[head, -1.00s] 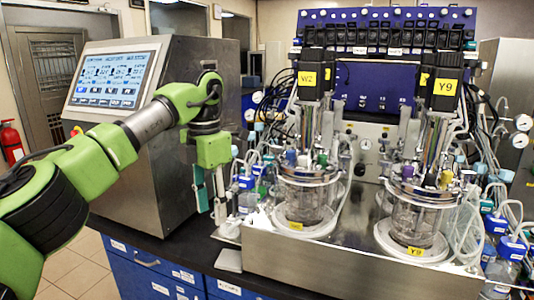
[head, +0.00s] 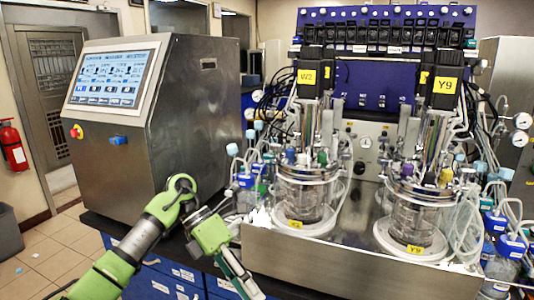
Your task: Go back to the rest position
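My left arm comes in from the bottom left, and its green wrist is low in front of the bench. My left gripper (head: 240,277) points down and to the right at the bottom of the head view, in front of the bench's blue drawers. Its fingertips run close to the lower picture edge, and I cannot tell if they are open or shut. I see nothing held in it. My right gripper is not in view.
Two glass bioreactor vessels, the left one (head: 303,200) and the right one (head: 412,222), stand in a steel tray (head: 340,262). A steel console with a lit screen (head: 110,78) stands at the left. Blue-capped bottles (head: 512,246) stand at the right. Floor (head: 50,262) shows at lower left.

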